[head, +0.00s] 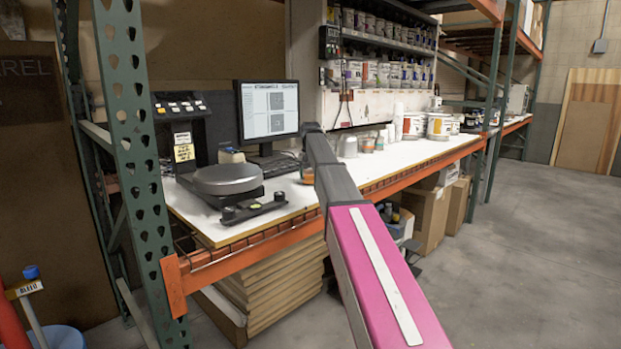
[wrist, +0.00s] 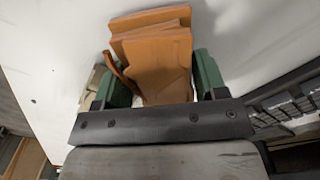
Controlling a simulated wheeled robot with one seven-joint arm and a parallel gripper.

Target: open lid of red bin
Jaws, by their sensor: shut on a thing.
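An orange-brown, box-like thing with flat, stepped faces (wrist: 150,24) is in the middle of the wrist view, over the white worktop. It may be the red bin, but I cannot tell its lid from its body. My gripper (wrist: 157,75) has its green fingers on either side of this thing and is shut on it. In the head view, a small orange item (head: 307,175) shows on the worktop just left of my arm, which hides part of it and my fingers. I cannot tell whether a lid is open.
The white worktop (head: 400,160) carries a scale (head: 227,179), a monitor (head: 268,112) and a keyboard (head: 280,165) left of my arm. White tubs (head: 441,126) stand to the right. Shelves of cans (head: 385,75) rise behind. A green rack post (head: 130,130) stands at left.

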